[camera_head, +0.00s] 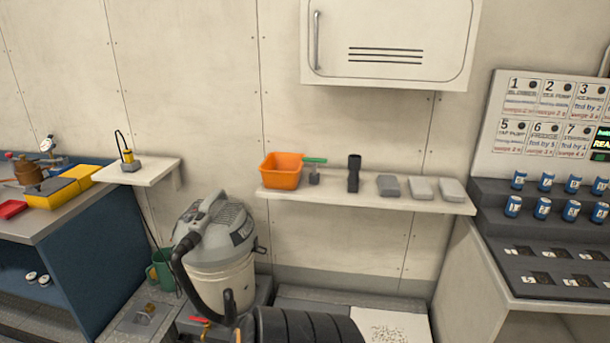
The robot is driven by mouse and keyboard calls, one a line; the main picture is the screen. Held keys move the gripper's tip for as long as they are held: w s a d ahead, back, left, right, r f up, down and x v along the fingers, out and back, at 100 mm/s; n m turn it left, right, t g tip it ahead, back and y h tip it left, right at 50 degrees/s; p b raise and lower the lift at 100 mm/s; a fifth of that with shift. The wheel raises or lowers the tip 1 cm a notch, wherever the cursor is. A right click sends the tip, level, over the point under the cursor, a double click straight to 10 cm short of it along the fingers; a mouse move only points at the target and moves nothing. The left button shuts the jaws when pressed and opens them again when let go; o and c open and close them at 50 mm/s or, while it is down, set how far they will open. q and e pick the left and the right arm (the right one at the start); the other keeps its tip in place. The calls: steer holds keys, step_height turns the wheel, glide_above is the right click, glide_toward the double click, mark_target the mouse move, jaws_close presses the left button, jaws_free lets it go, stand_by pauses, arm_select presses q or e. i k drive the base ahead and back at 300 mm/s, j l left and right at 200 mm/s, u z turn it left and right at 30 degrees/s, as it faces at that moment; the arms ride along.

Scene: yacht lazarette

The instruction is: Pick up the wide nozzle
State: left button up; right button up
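A dark upright piece (354,173) stands on the wall shelf (330,195), right of the orange bin. It looks like a vacuum nozzle, narrow at the bottom and thicker at the top; I cannot tell for sure that it is the wide nozzle. A small grey piece with a green handle (314,172) stands between it and the bin. A grey and white canister vacuum (218,250) with a black hose stands below the shelf.
The orange bin (281,172) and several grey blocks (421,188) share the shelf. A closed wall cabinet (388,40) hangs above. A blue workbench (80,270) is left; a labelled panel (545,130) with blue cans is right.

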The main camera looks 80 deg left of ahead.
mark_target(353, 161)
steer(key=u, duration=2.2)
